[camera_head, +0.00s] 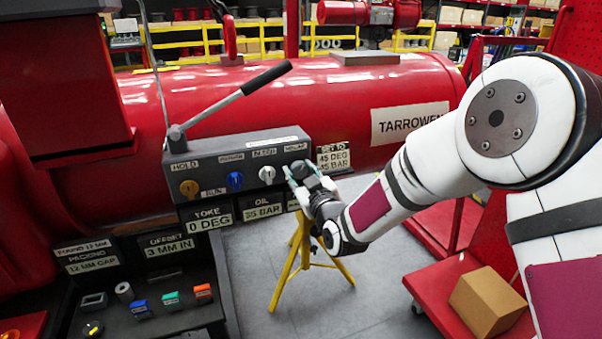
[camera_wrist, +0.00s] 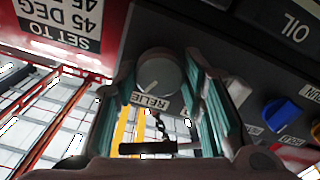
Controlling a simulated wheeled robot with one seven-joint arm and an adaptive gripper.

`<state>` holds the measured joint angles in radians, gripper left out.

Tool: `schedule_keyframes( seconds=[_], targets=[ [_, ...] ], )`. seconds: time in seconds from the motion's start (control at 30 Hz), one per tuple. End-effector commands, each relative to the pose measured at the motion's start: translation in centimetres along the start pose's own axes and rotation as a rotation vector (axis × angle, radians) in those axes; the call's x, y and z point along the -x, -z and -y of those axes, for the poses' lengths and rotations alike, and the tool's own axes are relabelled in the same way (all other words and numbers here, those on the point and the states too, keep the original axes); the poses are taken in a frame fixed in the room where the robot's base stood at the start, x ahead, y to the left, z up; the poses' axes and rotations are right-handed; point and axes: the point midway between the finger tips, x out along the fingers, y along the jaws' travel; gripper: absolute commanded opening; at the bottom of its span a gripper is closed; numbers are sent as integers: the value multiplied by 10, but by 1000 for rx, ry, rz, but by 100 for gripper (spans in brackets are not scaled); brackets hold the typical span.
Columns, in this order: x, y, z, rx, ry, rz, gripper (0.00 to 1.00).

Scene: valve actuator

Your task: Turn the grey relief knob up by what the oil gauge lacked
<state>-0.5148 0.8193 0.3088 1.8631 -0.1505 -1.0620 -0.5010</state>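The grey relief knob (camera_wrist: 160,72) is round with a pale pointer mark, on the dark panel above a "RELIEF" label in the wrist view. My gripper (camera_wrist: 161,84) is open, with one teal-padded finger on each side of the knob; I cannot tell whether the pads touch it. In the head view my gripper (camera_head: 303,173) is at the panel's right end and mostly hides the knob. The oil display (camera_head: 263,209) seems to read 25 BAR, the digits blurred. The set-to sign (camera_head: 333,158) reads 45 DEG, 45 BAR.
A white knob (camera_head: 267,174), a blue knob (camera_head: 235,181) and a brown knob (camera_head: 189,188) sit left along the panel. A black-handled lever (camera_head: 240,95) rises above it. The yoke display (camera_head: 209,219) reads 0 DEG. A yellow tripod (camera_head: 300,255) stands below.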

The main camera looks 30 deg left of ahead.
Motion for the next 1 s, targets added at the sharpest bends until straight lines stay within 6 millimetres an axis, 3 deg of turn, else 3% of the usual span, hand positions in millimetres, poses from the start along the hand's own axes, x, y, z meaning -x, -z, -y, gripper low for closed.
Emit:
schedule_keyframes(
  seconds=[0.03,0.1,0.47,1.0],
  targets=[
    [0,0,0,0,0,0,18],
    [0,0,0,0,0,0,8],
    [0,-1,0,-48,0,0,8],
    [0,-3,-1,-464,-1,-1,8]
  ],
)
